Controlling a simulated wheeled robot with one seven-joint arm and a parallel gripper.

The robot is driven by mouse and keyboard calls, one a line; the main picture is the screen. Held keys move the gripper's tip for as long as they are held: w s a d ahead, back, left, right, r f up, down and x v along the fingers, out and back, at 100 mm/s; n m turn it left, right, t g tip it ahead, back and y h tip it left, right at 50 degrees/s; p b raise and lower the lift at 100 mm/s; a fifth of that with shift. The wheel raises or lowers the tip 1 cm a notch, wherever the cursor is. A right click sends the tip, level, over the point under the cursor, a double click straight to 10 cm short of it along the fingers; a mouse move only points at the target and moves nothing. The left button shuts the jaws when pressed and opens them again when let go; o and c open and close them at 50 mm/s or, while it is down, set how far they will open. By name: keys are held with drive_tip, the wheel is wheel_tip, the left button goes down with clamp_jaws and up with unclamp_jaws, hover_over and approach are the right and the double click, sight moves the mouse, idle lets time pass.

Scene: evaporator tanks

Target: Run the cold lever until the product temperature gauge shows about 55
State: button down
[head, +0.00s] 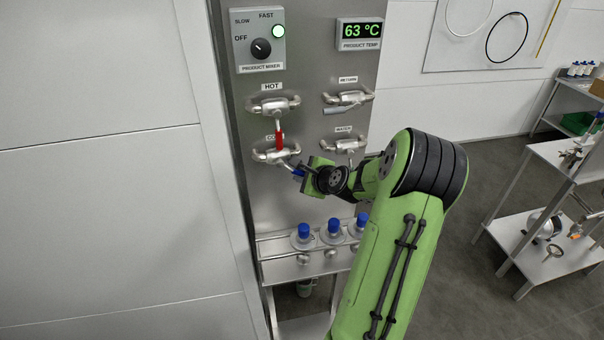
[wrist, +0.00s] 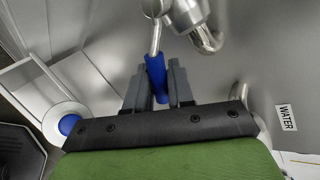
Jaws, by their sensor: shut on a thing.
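The product temperature gauge (head: 360,31) reads 63 °C in green digits at the top of the steel panel. The cold valve (head: 270,155) sits under the hot valve (head: 273,105), its label partly covered by the hot lever's red handle (head: 279,140), which hangs down. The cold lever's blue handle (head: 298,172) points down and to the right. In the wrist view the blue handle (wrist: 156,74) lies between the fingers of my gripper (wrist: 158,88), which is shut on it. In the head view my gripper (head: 305,175) is partly hidden by its own wrist.
The return valve (head: 347,98) and water valve (head: 346,146) are right of the cold valve, close to my arm. Several blue-capped bottles (head: 331,232) stand on a shelf below.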

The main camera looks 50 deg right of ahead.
drive_tip(key=c, duration=1.1)
unclamp_jaws()
drive_tip(key=shift+s, duration=0.1)
drive_tip(key=v, duration=1.5)
drive_tip(key=shift+s+a+r, duration=0.1)
drive_tip(key=shift+s+r, duration=0.1)
idle(4.7)
